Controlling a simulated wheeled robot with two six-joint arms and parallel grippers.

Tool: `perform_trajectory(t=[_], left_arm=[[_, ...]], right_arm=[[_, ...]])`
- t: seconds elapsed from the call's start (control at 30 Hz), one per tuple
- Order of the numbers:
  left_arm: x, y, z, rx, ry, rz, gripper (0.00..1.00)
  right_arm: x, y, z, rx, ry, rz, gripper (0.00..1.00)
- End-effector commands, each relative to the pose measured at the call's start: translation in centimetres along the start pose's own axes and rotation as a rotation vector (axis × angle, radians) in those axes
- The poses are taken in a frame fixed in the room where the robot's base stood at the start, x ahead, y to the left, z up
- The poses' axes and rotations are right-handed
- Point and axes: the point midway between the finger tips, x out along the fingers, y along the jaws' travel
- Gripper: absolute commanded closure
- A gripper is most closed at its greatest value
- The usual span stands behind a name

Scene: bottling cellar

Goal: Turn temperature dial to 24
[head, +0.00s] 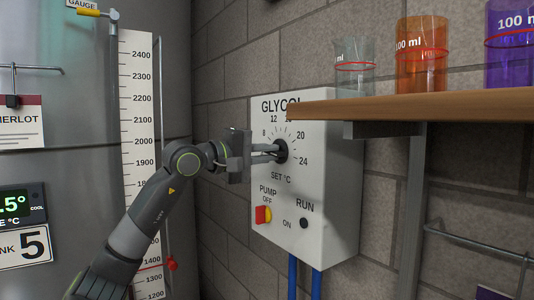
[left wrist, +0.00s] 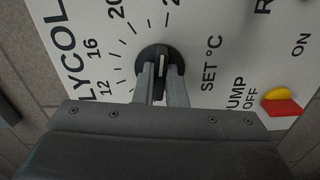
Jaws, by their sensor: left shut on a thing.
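The temperature dial (head: 281,151) is a round black knob on the white GLYCOL panel, above the words SET °C. Its scale shows 8, 12, 20 and 24 in the head view; the 16 is partly covered by the shelf. My left gripper (head: 274,151) reaches in from the left and is shut on the dial. In the left wrist view my left fingers (left wrist: 161,82) straddle the grip of the dial (left wrist: 160,55). A pale stripe on the knob points up in that view, toward the ticks past 20; its exact reading is unclear. My right gripper is out of view.
A red and yellow pump switch (head: 263,215) and a black RUN button (head: 304,223) sit below the dial. A wooden shelf (head: 430,107) with beakers juts out close to the panel's upper right. A tank (head: 60,150) with a gauge scale (head: 140,130) stands left.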

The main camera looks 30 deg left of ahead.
Motion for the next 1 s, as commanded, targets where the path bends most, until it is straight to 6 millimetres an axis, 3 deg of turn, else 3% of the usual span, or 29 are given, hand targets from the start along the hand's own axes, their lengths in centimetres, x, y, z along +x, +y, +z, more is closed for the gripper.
perform_trajectory(t=[0.67,0.7,0.83,1.0], left_arm=[[0.02,-0.22,0.02,0.064,-0.001,-0.005,1.00],[0.02,-0.22,0.02,0.064,-0.001,-0.005,0.87],[0.02,-0.18,0.02,0.063,-0.001,-0.003,0.70],[0.01,-0.12,0.01,0.063,0.000,-0.002,0.67]], right_arm=[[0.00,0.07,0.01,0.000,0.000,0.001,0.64],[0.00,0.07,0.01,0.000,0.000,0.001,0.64],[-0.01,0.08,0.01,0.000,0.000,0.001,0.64],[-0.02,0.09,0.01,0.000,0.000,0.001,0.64]])
